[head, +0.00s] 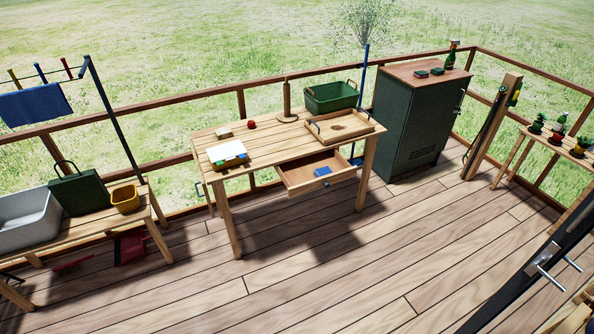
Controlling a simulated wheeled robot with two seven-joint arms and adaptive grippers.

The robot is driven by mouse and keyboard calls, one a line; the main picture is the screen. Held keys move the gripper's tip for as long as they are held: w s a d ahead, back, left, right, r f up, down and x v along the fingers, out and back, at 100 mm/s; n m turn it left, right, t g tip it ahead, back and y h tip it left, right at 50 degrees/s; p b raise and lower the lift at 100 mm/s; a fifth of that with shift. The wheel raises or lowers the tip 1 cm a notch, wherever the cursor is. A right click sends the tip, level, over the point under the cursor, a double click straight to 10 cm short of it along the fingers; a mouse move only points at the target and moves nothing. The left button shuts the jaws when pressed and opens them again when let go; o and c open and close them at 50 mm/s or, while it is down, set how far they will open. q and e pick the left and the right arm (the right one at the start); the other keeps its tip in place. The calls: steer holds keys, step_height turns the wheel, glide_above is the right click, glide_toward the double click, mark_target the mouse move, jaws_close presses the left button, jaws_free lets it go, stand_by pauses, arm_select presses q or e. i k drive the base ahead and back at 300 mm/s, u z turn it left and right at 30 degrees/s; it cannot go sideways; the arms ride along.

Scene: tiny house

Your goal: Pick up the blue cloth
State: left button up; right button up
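A blue cloth (35,104) hangs over a thin rail at the far left, with colored pegs above it. A second, small flat blue item (322,171) lies in the open drawer (299,182) of the wooden table; it is too small to tell whether it is cloth. Neither of my grippers is in view.
The wooden table (262,165) holds a green basket (331,96), a wooden tray (318,136) and a red ball (251,124). A green cabinet (415,125) stands behind.

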mark_target(325, 170)
steer(key=u, duration=0.75)
steer(key=i, duration=1.35)
steer(key=z, duration=0.15)
